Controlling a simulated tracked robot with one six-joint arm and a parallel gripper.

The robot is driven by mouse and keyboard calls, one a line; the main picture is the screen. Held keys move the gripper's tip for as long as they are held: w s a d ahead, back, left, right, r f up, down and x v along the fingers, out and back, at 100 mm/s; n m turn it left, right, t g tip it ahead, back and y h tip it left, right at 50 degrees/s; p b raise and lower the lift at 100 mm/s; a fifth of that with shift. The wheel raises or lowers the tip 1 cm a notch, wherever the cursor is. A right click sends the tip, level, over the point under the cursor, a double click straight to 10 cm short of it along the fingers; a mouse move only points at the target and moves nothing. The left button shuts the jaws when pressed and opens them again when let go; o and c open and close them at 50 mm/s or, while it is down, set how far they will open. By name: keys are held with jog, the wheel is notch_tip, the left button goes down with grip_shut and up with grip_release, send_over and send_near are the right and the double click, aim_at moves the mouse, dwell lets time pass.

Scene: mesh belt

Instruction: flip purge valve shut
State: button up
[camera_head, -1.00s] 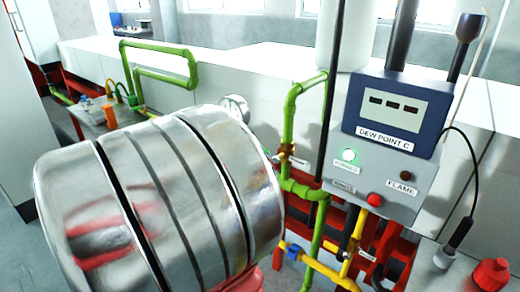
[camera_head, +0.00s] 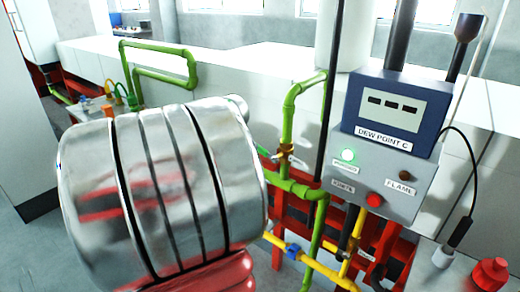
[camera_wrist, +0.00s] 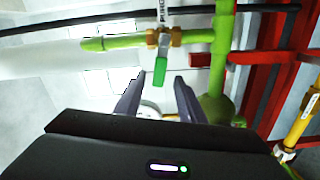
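The purge valve (camera_wrist: 163,40) is a brass body on a green pipe (camera_wrist: 110,43), with a green handle (camera_wrist: 160,70) that points down in the wrist view, crosswise to the pipe. A partly cut-off white tag (camera_wrist: 163,10) sits above it. In the head view the brass valve (camera_head: 284,153) shows just right of my silver arm, its handle not clear. My gripper (camera_wrist: 157,85) is open and empty. Its two fingers point at the handle, which shows between and just beyond the tips, with no visible contact. My arm hides the gripper in the head view.
A grey dew-point box (camera_head: 385,150) with a lit green lamp and a red button stands right of the valve. A yellow pipe with a blue valve (camera_head: 293,250) runs below. Red frame bars (camera_wrist: 262,100) and a thick green pipe (camera_wrist: 222,60) stand close right of the gripper.

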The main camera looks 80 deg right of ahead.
aim_at(265, 153)
jog(key=shift+x, duration=2.95)
jog(key=shift+c, duration=0.5)
grip_shut()
